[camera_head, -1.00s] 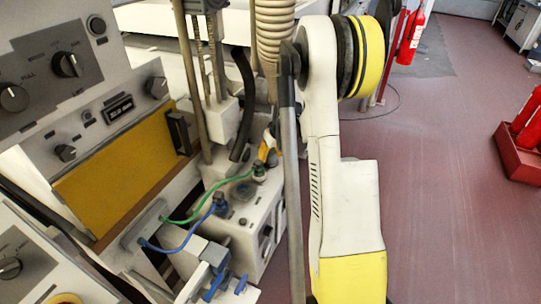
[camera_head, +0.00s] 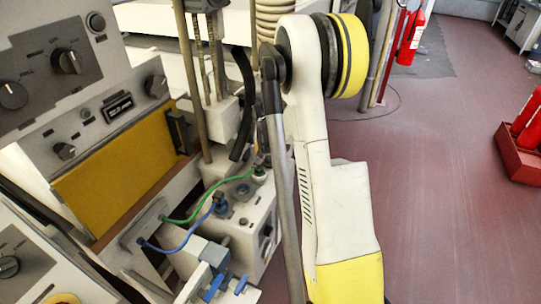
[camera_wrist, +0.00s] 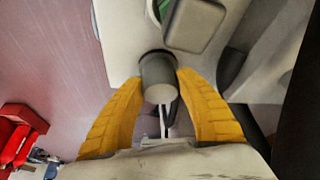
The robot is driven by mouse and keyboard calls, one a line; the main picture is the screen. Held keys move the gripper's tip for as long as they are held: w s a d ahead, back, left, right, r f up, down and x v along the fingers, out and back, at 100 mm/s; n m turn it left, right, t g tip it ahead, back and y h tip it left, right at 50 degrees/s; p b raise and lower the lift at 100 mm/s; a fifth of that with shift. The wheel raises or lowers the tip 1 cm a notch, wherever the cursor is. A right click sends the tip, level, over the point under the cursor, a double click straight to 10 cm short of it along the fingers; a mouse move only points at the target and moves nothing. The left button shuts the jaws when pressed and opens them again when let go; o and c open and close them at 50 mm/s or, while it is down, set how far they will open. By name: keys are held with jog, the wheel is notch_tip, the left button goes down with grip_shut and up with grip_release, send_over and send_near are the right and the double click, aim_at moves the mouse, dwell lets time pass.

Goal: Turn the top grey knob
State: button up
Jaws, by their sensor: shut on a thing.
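In the wrist view, a grey cylindrical knob (camera_wrist: 158,74) sticks out from a white panel (camera_wrist: 125,35). The two yellow fingers of my gripper (camera_wrist: 158,90) are shut on it, one on each side. In the head view my arm crosses in front of a white box (camera_head: 238,240), and my gripper cannot be made out there. The box carries a green hose and a blue hose on top and dark knobs (camera_head: 266,231) on its side. Whether the gripped knob is the top one cannot be told.
A grey block (camera_wrist: 195,25) and a green part (camera_wrist: 164,8) sit close beyond the gripped knob. A control panel (camera_head: 45,60) with dark knobs stands at the left, above a yellow panel (camera_head: 118,170). Red extinguishers (camera_head: 528,125) stand at the right. The floor between is clear.

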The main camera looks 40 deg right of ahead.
dwell(0.4)
jog(key=o, duration=1.2)
jog(key=v, duration=1.2)
jog(key=shift+w, duration=0.1)
